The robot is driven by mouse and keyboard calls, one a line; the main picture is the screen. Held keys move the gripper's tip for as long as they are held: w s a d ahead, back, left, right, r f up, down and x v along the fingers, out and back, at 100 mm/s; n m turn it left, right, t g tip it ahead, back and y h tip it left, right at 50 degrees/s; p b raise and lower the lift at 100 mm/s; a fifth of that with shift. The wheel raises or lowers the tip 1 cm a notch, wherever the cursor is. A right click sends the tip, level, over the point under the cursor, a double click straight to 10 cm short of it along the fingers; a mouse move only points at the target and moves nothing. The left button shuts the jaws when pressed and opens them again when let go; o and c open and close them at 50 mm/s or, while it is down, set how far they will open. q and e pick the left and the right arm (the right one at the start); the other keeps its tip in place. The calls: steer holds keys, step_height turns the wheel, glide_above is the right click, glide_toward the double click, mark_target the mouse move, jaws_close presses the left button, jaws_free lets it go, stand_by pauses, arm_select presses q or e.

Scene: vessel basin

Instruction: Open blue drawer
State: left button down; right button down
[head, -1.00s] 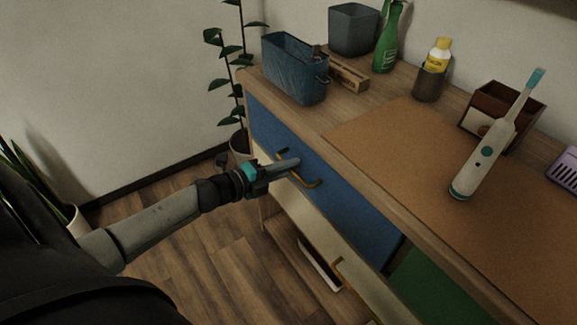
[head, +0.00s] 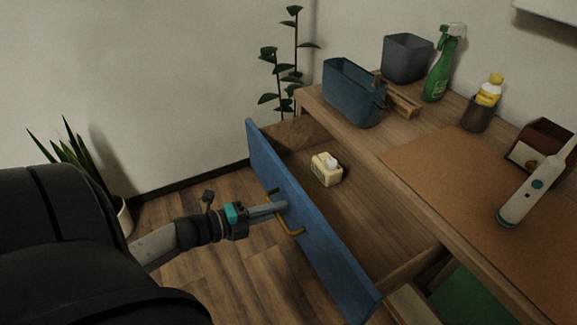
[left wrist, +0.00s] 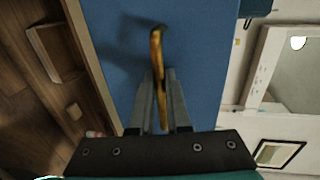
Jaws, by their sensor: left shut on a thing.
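The blue drawer (head: 312,225) is pulled well out of the wooden cabinet in the head view, and its inside shows. Its brass handle (head: 292,231) is on the blue front. My left gripper (head: 279,206) is shut on the handle. In the left wrist view, the fingers (left wrist: 162,108) are on either side of the brass handle (left wrist: 156,50), in front of the blue drawer face (left wrist: 200,50). My right gripper is not in view.
A small cream box (head: 326,171) sits inside the drawer. On the cabinet top are a blue bin (head: 350,95), a grey bin (head: 407,58), a green spray bottle (head: 440,70) and an electric toothbrush (head: 530,190). A plant (head: 280,75) stands behind the drawer. Wood floor lies in front.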

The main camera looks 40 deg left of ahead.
arm_select(q)
steer(key=shift+s+a, duration=0.3)
steer(key=shift+s, duration=0.4)
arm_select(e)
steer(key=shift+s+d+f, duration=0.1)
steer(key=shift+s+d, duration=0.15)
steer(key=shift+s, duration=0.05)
arm_select(q)
steer(key=c, duration=1.2)
jaws_free()
steer(key=shift+o, duration=0.2)
